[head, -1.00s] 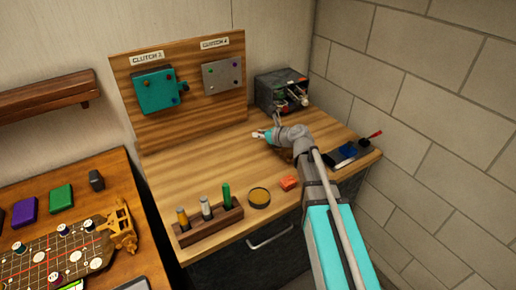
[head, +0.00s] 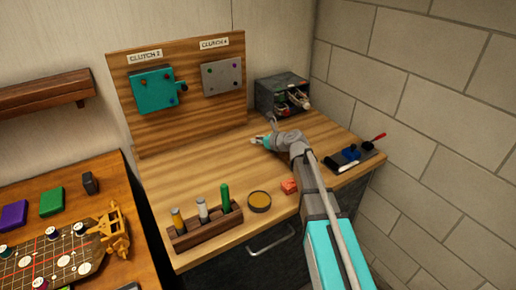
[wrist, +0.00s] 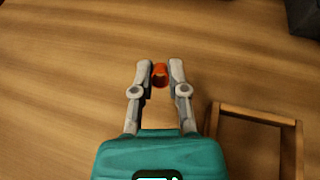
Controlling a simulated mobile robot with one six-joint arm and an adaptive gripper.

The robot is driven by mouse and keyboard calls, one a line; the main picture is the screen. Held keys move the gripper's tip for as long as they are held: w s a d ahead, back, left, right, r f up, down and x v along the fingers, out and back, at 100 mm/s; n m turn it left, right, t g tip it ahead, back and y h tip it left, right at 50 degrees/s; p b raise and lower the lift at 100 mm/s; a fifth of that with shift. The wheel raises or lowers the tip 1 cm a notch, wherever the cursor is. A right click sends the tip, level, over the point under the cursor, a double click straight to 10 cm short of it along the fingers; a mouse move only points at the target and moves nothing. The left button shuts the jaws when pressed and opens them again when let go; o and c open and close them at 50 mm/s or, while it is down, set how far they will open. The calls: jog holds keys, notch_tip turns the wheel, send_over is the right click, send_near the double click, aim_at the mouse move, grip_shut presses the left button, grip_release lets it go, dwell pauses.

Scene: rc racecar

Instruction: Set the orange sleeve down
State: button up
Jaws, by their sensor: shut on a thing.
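The orange sleeve (wrist: 160,75) is a small ring-like piece between my gripper's fingertips in the wrist view. My gripper (wrist: 160,72) is shut on it, with a fingertip on each side. Bare wooden tabletop lies beneath; I cannot tell whether the sleeve touches it. In the head view my gripper (head: 260,139) is over the back middle of the workbench (head: 190,180), in front of the pegboard panel. The sleeve cannot be made out there.
A wooden frame (wrist: 256,115) lies right of my gripper in the wrist view. In the head view, a dark organizer (head: 272,99) stands at the back right.

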aim_at(258, 152)
jog(key=shift+f, duration=0.1)
jog(key=shift+w+a+f+b, duration=0.1)
jog(key=shift+w+f+b, duration=0.35)
jog(key=shift+b, duration=0.1)
jog(key=shift+f+b, duration=1.45)
jog(key=shift+f, duration=0.15)
jog(key=o, duration=0.7)
jog(key=shift+s+r, duration=0.15)
jog(key=shift+r, duration=0.1)
jog(key=p+v, duration=0.4)
jog(key=v, duration=0.8)
jog(key=shift+p, duration=0.35)
